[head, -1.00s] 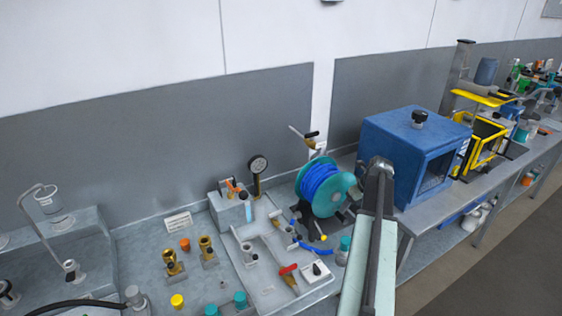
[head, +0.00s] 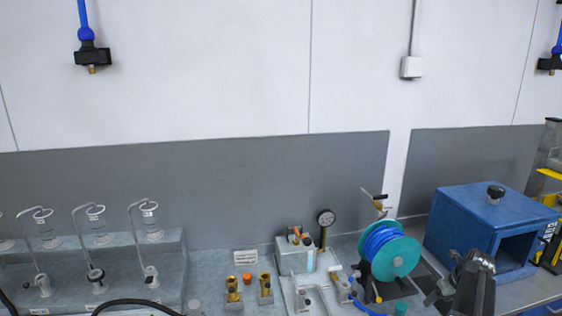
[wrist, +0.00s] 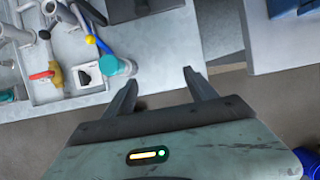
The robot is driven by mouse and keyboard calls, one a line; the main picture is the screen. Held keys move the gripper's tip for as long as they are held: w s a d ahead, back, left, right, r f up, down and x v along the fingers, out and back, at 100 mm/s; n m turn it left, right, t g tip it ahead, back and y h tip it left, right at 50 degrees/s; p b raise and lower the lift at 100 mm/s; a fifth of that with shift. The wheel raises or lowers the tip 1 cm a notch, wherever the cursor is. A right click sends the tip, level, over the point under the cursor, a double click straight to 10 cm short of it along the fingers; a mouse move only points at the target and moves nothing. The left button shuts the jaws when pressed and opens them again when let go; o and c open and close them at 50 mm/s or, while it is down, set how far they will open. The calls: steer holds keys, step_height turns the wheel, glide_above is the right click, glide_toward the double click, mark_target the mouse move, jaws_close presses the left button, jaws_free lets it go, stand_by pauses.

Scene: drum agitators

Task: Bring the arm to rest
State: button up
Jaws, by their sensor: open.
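My gripper (wrist: 161,80) shows in the wrist view with its two dark fingers spread apart and nothing between them. The fingertips are over the front edge of the bench, just right of a teal cap (wrist: 116,66). In the head view, a dark part of my arm (head: 474,283) shows at the lower right, in front of the blue box (head: 478,222) and right of the hose reel (head: 392,254). Most of the arm is out of that frame.
A panel with a red-handled valve (wrist: 42,75) lies left of the fingers in the wrist view. A blue object (wrist: 308,160) is at its lower right corner. Glass vessels (head: 97,225) stand on the left bench. A gauge (head: 326,217) stands near the reel.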

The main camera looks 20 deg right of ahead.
steer(key=w+a+f+n+g+b, duration=0.1)
steer(key=w+a+n, duration=0.1)
steer(key=a+n, duration=0.55)
steer(key=w+a+f+n+y+b, duration=0.1)
steer(key=w+a+n, duration=0.25)
steer(key=a, duration=0.75)
steer(key=w+a+f+n+g, duration=0.1)
steer(key=w+a+f+n, duration=0.1)
steer(key=a+n, duration=0.55)
steer(key=s+a+f+n+g+b, duration=0.1)
steer(key=s+a+n, duration=0.1)
steer(key=a+n, duration=0.7)
steer(key=s+a+f+n+g+b, duration=0.1)
steer(key=a+n, duration=0.8)
steer(key=a, duration=1)
steer(key=shift+s+h, duration=0.4)
steer(key=shift+s, duration=0.5)
